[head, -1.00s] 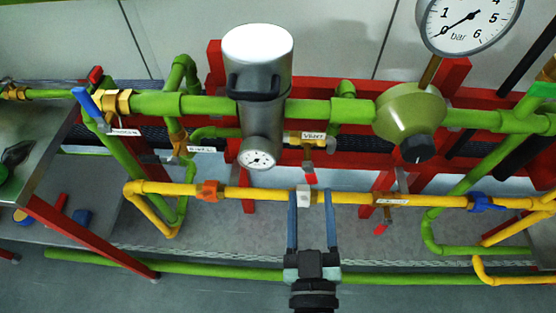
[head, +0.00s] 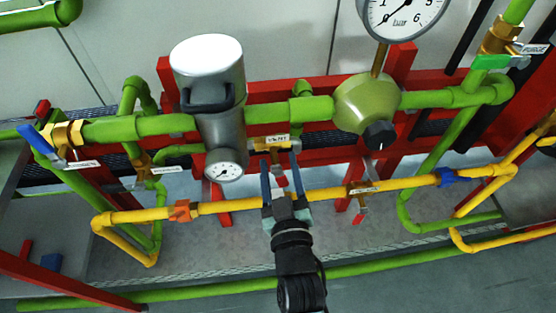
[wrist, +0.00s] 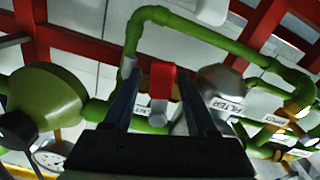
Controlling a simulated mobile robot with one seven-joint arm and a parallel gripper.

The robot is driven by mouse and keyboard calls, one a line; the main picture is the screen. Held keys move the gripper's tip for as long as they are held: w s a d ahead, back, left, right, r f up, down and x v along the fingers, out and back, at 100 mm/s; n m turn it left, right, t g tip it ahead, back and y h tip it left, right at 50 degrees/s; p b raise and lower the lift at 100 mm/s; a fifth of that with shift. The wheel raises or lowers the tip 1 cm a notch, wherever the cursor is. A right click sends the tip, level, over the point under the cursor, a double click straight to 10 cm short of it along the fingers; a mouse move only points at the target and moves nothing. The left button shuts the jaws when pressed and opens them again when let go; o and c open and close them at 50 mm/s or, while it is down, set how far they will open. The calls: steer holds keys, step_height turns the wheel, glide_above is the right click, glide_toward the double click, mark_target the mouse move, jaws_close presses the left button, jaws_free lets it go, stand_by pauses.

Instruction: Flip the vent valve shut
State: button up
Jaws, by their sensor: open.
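The vent valve (head: 271,144) sits on the green pipe, right of the grey filter, with a label reading VENT. Its lever hangs down, with a red grip (head: 281,181) seen between the fingers in the head view. My gripper (head: 281,165) is open and reaches up over the yellow pipe, a finger on each side of the lever. In the wrist view the red grip (wrist: 162,76) and its grey stem (wrist: 158,112) show between the open fingers (wrist: 157,85). I cannot tell whether a finger touches it. The fingers partly hide the valve.
The grey filter (head: 212,125) stands close left of my gripper, the green regulator (head: 366,103) right. The yellow pipe (head: 330,193) runs just by my gripper. Other valves are near: a blue lever (head: 38,143) at left, a red lever (head: 360,215) under the yellow pipe.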

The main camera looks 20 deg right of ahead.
steer(key=shift+w+d, duration=0.2)
steer(key=shift+w, duration=0.5)
steer(key=shift+c, duration=0.3)
jaws_close()
